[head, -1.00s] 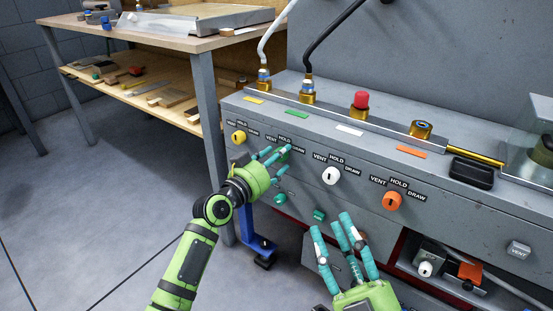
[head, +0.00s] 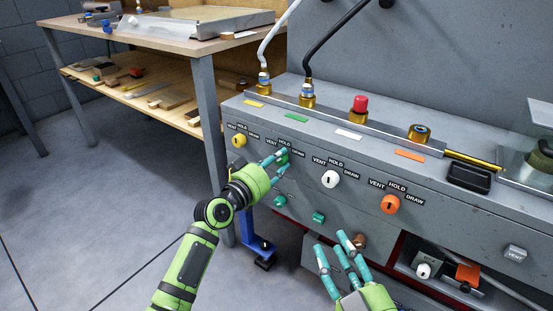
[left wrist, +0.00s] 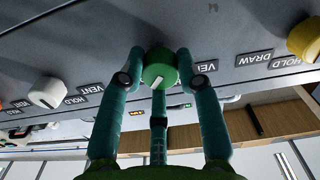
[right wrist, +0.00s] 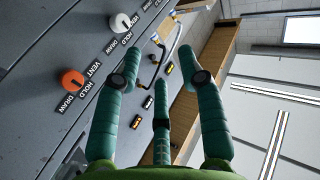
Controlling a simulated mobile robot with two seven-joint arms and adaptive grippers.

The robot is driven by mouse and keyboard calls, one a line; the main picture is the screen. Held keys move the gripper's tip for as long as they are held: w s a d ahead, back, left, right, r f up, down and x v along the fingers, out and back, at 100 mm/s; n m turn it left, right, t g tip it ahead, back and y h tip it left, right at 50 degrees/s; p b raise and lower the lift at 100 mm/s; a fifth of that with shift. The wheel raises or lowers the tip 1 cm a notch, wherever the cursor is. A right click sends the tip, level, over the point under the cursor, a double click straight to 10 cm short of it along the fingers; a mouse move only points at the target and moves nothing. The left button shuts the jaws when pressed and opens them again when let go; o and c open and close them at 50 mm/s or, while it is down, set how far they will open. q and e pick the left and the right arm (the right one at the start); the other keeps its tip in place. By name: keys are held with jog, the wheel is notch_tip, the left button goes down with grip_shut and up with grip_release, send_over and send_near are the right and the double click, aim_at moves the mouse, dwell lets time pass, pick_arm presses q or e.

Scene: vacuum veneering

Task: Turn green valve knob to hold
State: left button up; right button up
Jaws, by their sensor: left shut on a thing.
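The green valve knob (head: 283,155) is on the sloping front panel, partly covered by my left fingers in the head view. In the left wrist view the green knob (left wrist: 158,68) sits between my fingertips, with a short white mark near its lower edge, slightly slanted. My left gripper (head: 277,164) is shut on it. The HOLD label (head: 285,143) shows just above the knob in the head view; the fingers hide part of the lettering around it. My right gripper (head: 343,249) is open and empty, below the panel's white knob, touching nothing.
A yellow knob (head: 239,141) is left of the green one; a white knob (head: 330,179) and an orange knob (head: 391,204) are to its right. Green fittings (head: 318,217) sit lower on the front. A wooden table (head: 170,44) stands at the back left. Open floor lies left.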

pick_arm(q)
jog(key=n+p, duration=0.1)
jog(key=n, duration=0.2)
jog(key=shift+n, duration=0.4)
jog(key=n+p, duration=0.1)
jog(key=n, duration=0.3)
jog(key=shift+d+f, duration=0.1)
jog(key=shift+f, duration=0.05)
jog(key=shift+n, duration=0.4)
pick_arm(e)
jog(key=s+d+f+g+h, duration=0.2)
jog(key=f+g, duration=0.2)
jog(key=f, duration=0.3)
jog(key=s+d+f+m+g+h, duration=0.1)
jog(key=s+d+f+g, duration=0.1)
jog(key=f, duration=0.5)
jog(key=shift+s+d+m+g+h, duration=0.35)
jog(key=shift+d+g, duration=0.3)
jog(key=shift+g, duration=0.65)
pick_arm(q)
jog(key=shift+s, duration=0.1)
pick_arm(e)
jog(key=shift+s+f, duration=0.1)
jog(key=shift+f, duration=0.05)
pick_arm(q)
jog(key=o, duration=1.1)
jog(key=shift+o, duration=0.2)
jog(key=shift+s+a, duration=0.2)
jog(key=shift+a, duration=0.05)
jog(key=v, duration=1.1)
